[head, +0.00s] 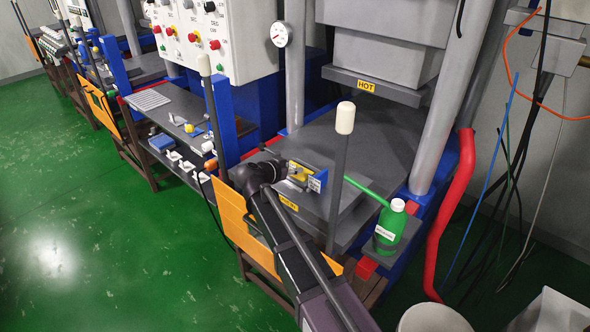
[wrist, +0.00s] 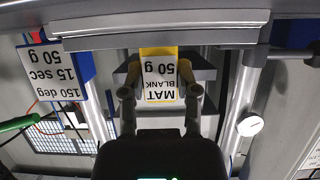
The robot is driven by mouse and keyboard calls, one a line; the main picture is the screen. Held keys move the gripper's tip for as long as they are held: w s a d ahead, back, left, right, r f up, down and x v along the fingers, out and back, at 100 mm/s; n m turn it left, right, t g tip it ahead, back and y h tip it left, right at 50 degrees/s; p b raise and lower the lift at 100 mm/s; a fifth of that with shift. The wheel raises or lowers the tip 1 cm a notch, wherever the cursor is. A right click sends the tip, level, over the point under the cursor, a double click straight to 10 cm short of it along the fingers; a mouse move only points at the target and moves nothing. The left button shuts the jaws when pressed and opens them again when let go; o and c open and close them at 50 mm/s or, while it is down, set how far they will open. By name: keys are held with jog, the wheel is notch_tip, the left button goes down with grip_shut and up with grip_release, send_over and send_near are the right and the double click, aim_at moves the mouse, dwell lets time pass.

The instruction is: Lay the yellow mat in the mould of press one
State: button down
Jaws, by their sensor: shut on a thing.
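My gripper (head: 286,172) is over the lower plate of the nearest press. It is shut on the yellow mat (head: 300,172), which shows as a small yellow block. In the wrist view the mat (wrist: 158,52) sits between the two fingers (wrist: 159,75), with an upside-down white label reading "MAT BLANK 50 g". The grey lower plate (head: 347,205) of the press lies beneath and around the gripper. The upper block (head: 385,60) hangs above, with a yellow "HOT" label. I cannot make out the mould's cavity or whether the mat touches the plate.
A blue-edged sign (wrist: 57,85) reading "150 deg 15 sec 50 g" is close beside the mat. A green bottle (head: 390,222) stands at the press's right corner. A pale-capped post (head: 340,160) rises in front. Grey columns (head: 445,95) flank the press. An orange guard (head: 238,215) runs along the front.

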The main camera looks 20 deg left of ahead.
jog(key=shift+f, duration=0.25)
jog(key=shift+c, duration=1.8)
grip_release()
jog(key=shift+r, duration=0.1)
jog(key=shift+r, duration=0.15)
jog(key=shift+s+r, duration=0.1)
jog(key=p+v, duration=0.4)
jog(key=v, duration=0.7)
jog(key=shift+s+a+p, duration=0.2)
jog(key=shift+s+p, duration=0.1)
